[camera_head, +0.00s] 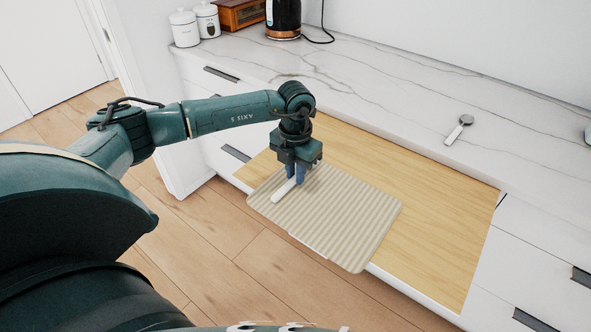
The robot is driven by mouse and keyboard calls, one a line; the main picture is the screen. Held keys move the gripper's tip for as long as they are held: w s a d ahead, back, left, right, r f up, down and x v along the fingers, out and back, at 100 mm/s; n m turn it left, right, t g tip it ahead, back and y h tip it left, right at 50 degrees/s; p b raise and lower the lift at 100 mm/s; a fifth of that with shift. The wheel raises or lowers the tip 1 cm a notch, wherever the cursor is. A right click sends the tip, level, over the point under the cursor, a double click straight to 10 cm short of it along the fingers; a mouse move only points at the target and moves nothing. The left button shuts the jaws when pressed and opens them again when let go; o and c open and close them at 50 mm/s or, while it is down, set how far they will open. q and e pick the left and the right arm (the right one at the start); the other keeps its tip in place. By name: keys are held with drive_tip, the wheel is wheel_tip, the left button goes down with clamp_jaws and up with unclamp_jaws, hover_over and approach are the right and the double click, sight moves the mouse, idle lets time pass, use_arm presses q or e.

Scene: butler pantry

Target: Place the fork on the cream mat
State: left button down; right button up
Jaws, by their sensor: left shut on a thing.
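The cream mat (345,218) is ribbed and lies on a pulled-out wooden board, with its front part reaching over the board's front edge. My left gripper (295,180) points down over the mat's back left part and is shut on the fork (283,191). Only a white, handle-like length of the fork shows; its tines are hidden. The fork is at or just above the mat; I cannot tell whether it touches. My right gripper is not in view.
The wooden board (430,210) is bare to the right of the mat. On the marble counter (390,95) behind are a small white-handled utensil (459,129), a dark kettle (284,18), two white canisters (184,28) and a wooden box (240,13).

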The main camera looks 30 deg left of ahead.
use_arm(q)
drive_tip(key=shift+f, duration=0.15)
drive_tip(key=c, duration=1.5)
unclamp_jaws()
drive_tip(key=shift+o, duration=0.6)
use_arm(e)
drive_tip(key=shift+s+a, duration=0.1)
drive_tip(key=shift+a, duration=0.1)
use_arm(q)
drive_tip(key=shift+r, duration=0.4)
wheel_tip(320, 180, up, 12)
drive_tip(key=b, duration=0.1)
drive_tip(key=shift+f+b, duration=0.2)
drive_tip(key=shift+b, duration=0.2)
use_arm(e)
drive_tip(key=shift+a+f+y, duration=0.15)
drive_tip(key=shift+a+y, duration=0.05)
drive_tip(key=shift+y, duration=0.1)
